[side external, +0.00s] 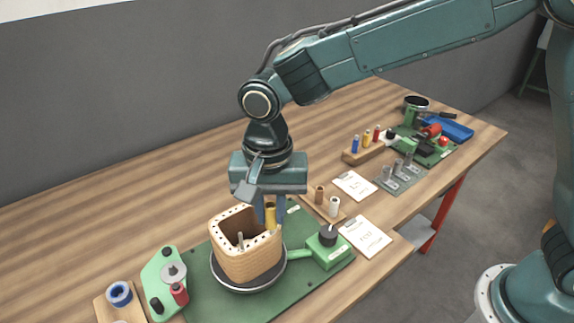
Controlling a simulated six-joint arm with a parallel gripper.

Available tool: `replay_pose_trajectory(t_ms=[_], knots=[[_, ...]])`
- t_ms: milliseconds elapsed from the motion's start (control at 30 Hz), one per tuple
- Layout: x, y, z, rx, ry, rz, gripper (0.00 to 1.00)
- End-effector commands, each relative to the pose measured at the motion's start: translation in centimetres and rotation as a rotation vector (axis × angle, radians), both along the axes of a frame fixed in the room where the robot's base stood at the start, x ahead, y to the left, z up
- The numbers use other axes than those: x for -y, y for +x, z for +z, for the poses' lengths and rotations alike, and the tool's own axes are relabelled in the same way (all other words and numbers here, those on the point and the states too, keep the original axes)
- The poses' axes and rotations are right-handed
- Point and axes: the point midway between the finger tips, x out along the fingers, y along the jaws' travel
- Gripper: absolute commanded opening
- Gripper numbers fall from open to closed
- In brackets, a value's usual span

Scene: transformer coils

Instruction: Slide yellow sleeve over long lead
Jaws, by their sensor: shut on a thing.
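My gripper (270,212) points down over the right rear rim of the wound coil (250,262). It is shut on the yellow sleeve (270,216), which is held upright between the fingers. The coil is a tan, square, hollow former with dotted rims, standing on a round dark plate (233,287). A short pale lead (240,240) stands up inside the coil opening. I cannot tell whether a lead is inside the yellow sleeve; its lower end is close to the coil rim.
A green fixture with a black knob (328,237) is right of the coil, and a green winder with a red spool (179,293) is left. The table's rear left is clear.

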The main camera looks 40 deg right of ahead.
Motion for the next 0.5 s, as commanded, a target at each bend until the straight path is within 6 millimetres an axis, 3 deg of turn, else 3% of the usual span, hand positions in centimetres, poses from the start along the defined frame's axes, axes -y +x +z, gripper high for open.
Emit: replay_pose_trajectory(t_ms=[500], knots=[[0.01, -0.02, -0.77, -0.001, -0.001, 0.000, 0.00]])
